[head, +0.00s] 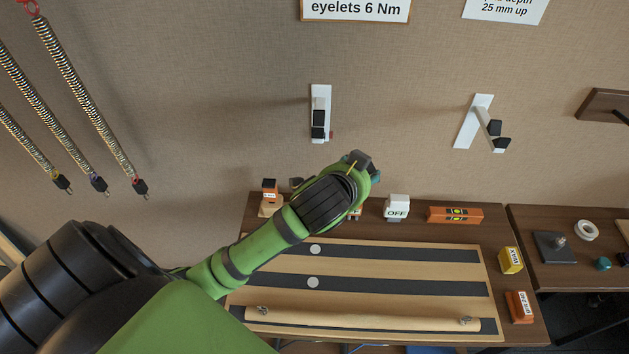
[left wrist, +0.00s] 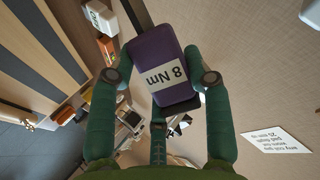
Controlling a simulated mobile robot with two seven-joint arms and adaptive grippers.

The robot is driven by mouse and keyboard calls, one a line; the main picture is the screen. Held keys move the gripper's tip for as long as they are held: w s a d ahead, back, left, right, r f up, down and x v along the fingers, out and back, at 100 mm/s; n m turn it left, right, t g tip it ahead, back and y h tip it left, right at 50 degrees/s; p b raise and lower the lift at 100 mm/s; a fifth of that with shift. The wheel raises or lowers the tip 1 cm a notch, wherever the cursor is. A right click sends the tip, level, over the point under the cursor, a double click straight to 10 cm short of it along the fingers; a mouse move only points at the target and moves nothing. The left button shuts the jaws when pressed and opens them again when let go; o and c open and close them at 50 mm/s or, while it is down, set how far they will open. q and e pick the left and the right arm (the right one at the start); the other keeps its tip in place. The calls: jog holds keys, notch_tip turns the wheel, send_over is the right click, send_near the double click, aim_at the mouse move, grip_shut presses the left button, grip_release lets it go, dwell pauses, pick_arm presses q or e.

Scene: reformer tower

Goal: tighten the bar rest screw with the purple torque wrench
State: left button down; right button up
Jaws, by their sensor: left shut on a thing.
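The purple torque wrench (left wrist: 152,48) shows in the left wrist view, its handle marked "8 Nm" and its dark shaft running toward the top edge. My left gripper (left wrist: 165,62) is shut around this handle. In the head view my left gripper (head: 362,168) is in front of the wall, below and right of a white wall plate with a black-tipped bracket (head: 320,112); the wrench is mostly hidden there. A second white wall plate with black parts (head: 473,122) is farther right. I cannot make out the bar rest screw. My right gripper is out of view.
A board with dark strips (head: 390,262) and a pale bar (head: 370,318) lies on the bench below. A white "OFF" block (head: 397,207), an orange level (head: 455,214) and a yellow box (head: 510,260) stand around it. Springs (head: 85,95) hang at left.

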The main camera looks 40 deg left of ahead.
pick_arm(q)
jog(key=shift+w+a+f+m+h, duration=0.1)
jog(key=shift+a+f+m+h, duration=0.1)
jog(key=shift+m, duration=0.4)
jog(key=shift+w+a+f+m+h, duration=0.1)
jog(key=shift+m+h, duration=0.1)
jog(key=shift+m, duration=0.4)
jog(key=shift+a+f+m+h, duration=0.1)
jog(key=shift+f+m+h, duration=0.25)
jog(key=shift+m, duration=0.55)
jog(key=shift+a+f+m+h+p, duration=0.25)
jog(key=shift+m+h+p, duration=0.2)
jog(key=shift+m, duration=0.55)
jog(key=m, duration=0.1)
jog(key=f+m+h, duration=0.1)
jog(key=m, duration=0.1)
jog(key=shift+s+a+f, duration=0.2)
jog(key=shift+a, duration=0.2)
jog(key=s+a+f+m+g+h+p, duration=0.1)
jog(key=s+a+m+h, duration=0.4)
jog(key=m, duration=0.6)
jog(key=shift+a+f+p, duration=0.25)
jog(key=shift+f+p, duration=0.55)
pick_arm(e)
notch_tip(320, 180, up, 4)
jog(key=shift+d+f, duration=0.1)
